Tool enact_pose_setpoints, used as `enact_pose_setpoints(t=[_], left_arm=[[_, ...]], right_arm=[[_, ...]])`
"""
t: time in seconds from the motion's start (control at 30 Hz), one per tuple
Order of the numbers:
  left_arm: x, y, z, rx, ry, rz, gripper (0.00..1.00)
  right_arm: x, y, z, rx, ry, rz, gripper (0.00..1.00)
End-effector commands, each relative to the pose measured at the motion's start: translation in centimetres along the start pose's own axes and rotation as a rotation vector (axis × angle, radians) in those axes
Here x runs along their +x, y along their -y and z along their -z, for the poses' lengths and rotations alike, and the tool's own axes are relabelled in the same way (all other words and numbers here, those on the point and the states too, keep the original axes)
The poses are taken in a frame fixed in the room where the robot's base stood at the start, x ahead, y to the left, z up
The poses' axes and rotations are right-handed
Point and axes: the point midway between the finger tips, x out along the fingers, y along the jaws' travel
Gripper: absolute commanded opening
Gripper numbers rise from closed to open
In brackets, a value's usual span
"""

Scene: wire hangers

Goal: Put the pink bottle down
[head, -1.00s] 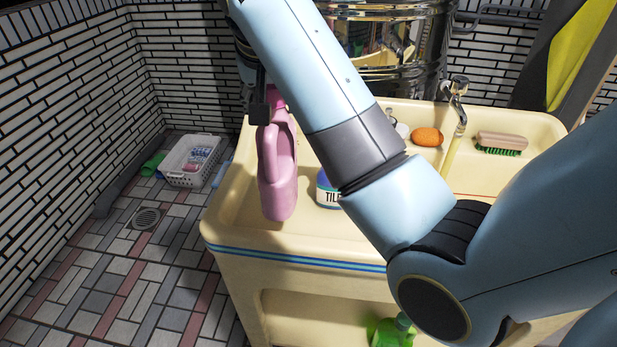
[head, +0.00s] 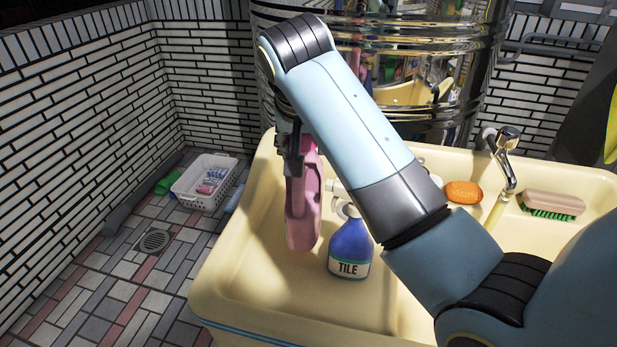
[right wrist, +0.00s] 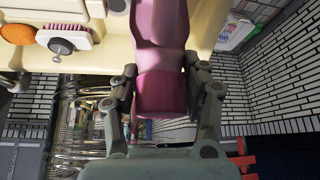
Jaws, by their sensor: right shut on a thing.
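The pink bottle (head: 303,208) is upright in the head view, over the left part of the cream sink (head: 232,268). My right gripper (head: 291,150) is shut on it near its top, and my arm hides part of the grip. In the right wrist view the pink bottle (right wrist: 160,92) is between the two fingers of my right gripper (right wrist: 158,90). I cannot tell whether the bottle's base touches the sink. My left gripper is not in view.
A blue spray bottle labelled TILE (head: 350,248) stands close to the right of the pink bottle. An orange sponge (head: 463,192), a brush (head: 552,204) and a tap (head: 503,165) are at the right. A white basket (head: 204,182) is on the floor at left.

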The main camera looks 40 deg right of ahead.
Motion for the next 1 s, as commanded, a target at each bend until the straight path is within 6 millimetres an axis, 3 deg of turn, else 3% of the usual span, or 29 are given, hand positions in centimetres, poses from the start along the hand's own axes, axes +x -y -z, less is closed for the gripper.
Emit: enact_pose_setpoints(t=[0.4,0.77,0.8,0.93,1.0], left_arm=[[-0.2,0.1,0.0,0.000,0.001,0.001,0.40],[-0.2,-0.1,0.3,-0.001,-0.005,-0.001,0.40],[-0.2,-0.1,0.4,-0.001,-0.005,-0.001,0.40],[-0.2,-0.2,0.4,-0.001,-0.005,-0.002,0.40],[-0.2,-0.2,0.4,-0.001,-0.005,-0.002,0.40]], right_arm=[[4.2,0.0,-2.3,0.000,-0.003,0.000,0.00],[4.5,0.0,-2.5,0.001,-0.004,0.001,0.00],[4.5,0.0,-2.6,0.001,-0.002,0.000,0.49],[4.5,0.0,-2.6,0.001,-0.001,0.000,0.66],[4.5,0.0,-2.6,0.001,-0.001,0.000,0.69]])
